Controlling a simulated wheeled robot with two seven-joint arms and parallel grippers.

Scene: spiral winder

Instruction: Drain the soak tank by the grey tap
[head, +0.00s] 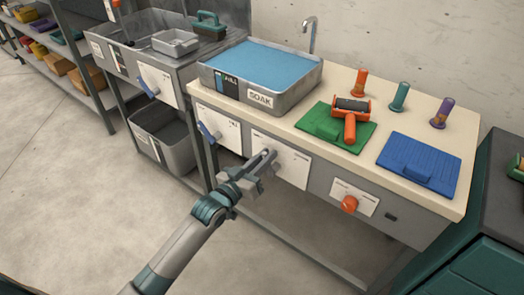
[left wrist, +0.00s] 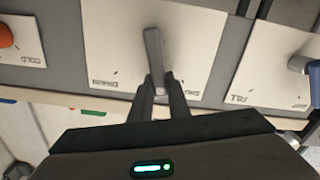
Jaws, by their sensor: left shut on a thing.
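The soak tank (head: 286,100) is a grey metal basin marked SOAK on the bench top, with blue liquid (head: 262,68) standing high in it. A FILL mark is on its front. The grey tap (left wrist: 153,48) is a lever on a white panel (head: 294,166) on the bench front below the tank. My left gripper (head: 262,163) is at this panel and shut on the lever's end, also seen in the left wrist view (left wrist: 161,84). The panel's small labels are unreadable. My right gripper is not in view.
A blue-handled tap (head: 208,131) is left of the grey one, an orange knob (head: 349,204) to its right. A green mat (head: 326,128) with a roller, a blue mat (head: 418,160) and several spools are on the bench. A second sink (head: 150,47) is at left.

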